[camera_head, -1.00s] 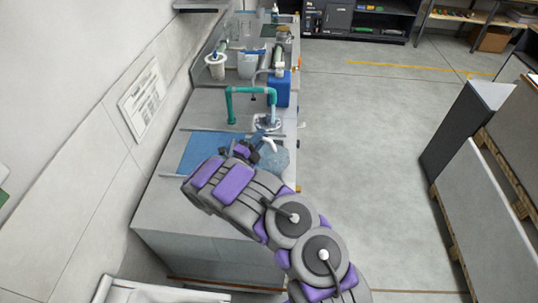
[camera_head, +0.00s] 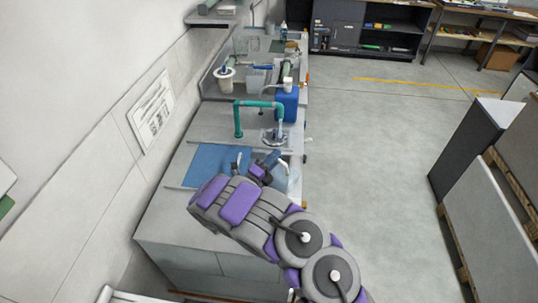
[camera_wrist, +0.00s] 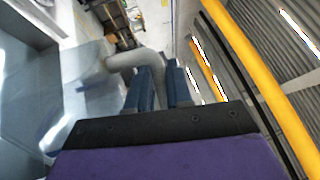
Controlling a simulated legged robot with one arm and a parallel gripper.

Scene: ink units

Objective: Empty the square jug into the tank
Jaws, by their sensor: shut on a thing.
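My gripper (camera_head: 262,170) is above the bench in the head view. In the wrist view its dark blue fingers (camera_wrist: 161,82) are shut on a grey curved handle (camera_wrist: 130,60). The handle joins a clear, see-through body, which I take for the square jug (camera_wrist: 88,90). The jug shows faintly beside the gripper in the head view (camera_head: 287,178), partly hidden by my arm; its tilt and contents are hard to tell. Farther along the bench stands a blue container (camera_head: 287,106) with a white cap; I cannot tell whether it is the tank.
A teal pipe (camera_head: 258,104) arches over a small metal fitting (camera_head: 272,138) just beyond the gripper. A blue mat (camera_head: 208,163) lies at left on the bench. A white cylinder (camera_head: 225,80) and clear vessels stand farther back.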

